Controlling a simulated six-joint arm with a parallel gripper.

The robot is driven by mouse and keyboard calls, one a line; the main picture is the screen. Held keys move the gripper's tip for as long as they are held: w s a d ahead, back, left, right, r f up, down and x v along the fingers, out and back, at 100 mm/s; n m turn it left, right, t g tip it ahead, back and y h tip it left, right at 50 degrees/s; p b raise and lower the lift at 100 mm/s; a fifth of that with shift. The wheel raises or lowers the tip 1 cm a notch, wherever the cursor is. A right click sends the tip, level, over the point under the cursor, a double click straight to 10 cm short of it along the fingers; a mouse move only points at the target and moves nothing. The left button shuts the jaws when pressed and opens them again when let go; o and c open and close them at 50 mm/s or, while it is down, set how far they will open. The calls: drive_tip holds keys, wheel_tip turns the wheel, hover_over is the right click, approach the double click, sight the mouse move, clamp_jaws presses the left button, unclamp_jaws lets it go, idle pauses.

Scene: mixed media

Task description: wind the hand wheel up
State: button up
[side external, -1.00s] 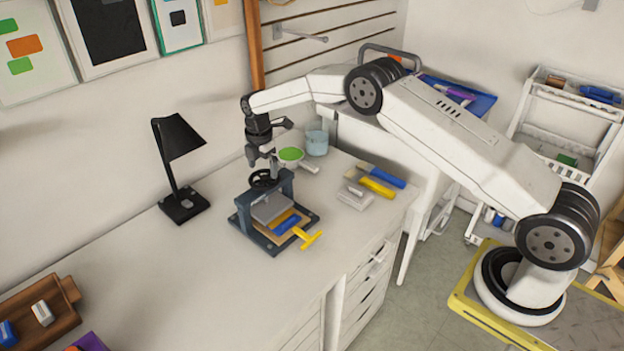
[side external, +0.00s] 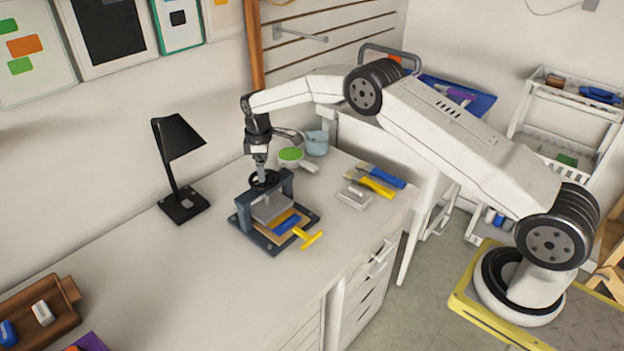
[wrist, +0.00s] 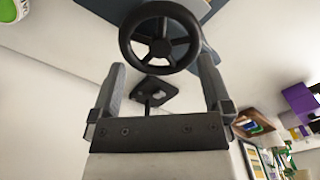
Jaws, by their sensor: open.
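The small press (side external: 246,219) stands on the white bench, with its platen (side external: 271,207) under the crossbar. Its black spoked hand wheel (side external: 265,179) sits on top; it is large in the wrist view (wrist: 160,37). My gripper (side external: 262,173) points down right above the wheel. In the wrist view my gripper (wrist: 160,64) is open, one finger on each side, with the wheel beyond and between the fingertips. I cannot tell whether a finger touches the rim.
A black desk lamp (side external: 181,148) stands left of the press and shows between my fingers in the wrist view (wrist: 153,92). A green-topped cup (side external: 291,155) and a pale blue cup (side external: 317,143) stand behind. Brushes (side external: 376,185) lie to the right. The bench's left middle is clear.

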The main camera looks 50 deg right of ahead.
drive_tip(key=shift+f, duration=0.15)
drive_tip(key=shift+f, duration=0.75)
drive_tip(key=shift+c, duration=0.2)
clamp_jaws()
idle(1.0)
